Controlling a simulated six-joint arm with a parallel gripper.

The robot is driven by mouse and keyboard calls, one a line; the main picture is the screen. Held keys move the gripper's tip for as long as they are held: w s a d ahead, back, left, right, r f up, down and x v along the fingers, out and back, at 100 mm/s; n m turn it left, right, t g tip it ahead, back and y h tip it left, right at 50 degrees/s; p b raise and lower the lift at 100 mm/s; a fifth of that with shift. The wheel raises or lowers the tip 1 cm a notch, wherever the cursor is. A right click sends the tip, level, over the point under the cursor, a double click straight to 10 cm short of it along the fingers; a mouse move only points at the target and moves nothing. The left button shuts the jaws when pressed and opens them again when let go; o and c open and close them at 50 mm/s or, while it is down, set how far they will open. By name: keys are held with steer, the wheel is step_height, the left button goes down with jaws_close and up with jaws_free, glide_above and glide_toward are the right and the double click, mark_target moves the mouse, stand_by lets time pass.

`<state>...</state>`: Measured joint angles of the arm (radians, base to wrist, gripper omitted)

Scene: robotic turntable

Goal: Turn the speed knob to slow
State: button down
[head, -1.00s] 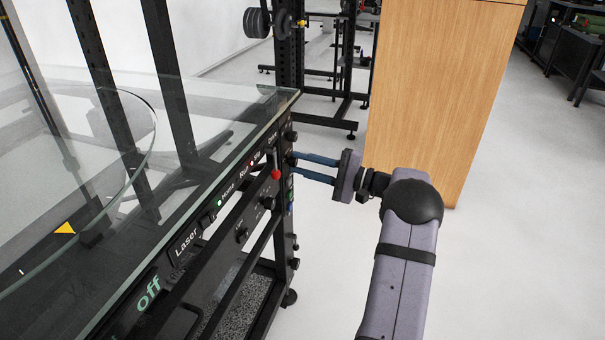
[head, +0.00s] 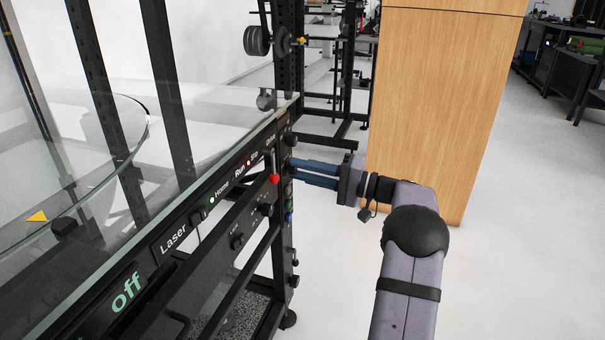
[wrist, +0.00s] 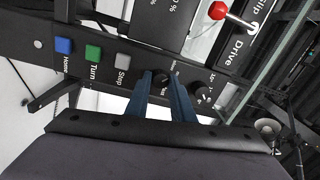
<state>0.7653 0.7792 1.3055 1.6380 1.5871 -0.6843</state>
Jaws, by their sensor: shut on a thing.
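A small black knob (wrist: 161,80) stands on the dark control panel (wrist: 133,58) in the wrist view, with a tiny label beside it that I cannot read surely; it appears to be the speed knob. The two blue fingers of my gripper (wrist: 160,78) straddle this knob and are shut on it. In the head view my gripper (head: 292,169) reaches from the right to the panel's right end. Its fingertips hide the knob there.
A second black knob (wrist: 201,93) sits close beside the right finger. Blue (wrist: 63,46), green (wrist: 93,53) and grey (wrist: 123,61) buttons line the panel. A red-tipped lever (head: 273,178) sticks out near the fingers. A wooden cabinet (head: 440,90) stands behind my arm.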

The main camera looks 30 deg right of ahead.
steer(key=c, duration=1.5)
jaws_free()
steer(key=shift+c, duration=0.2)
steer(key=shift+s+d, duration=0.1)
steer(key=p+v, duration=0.2)
steer(key=v, duration=0.5)
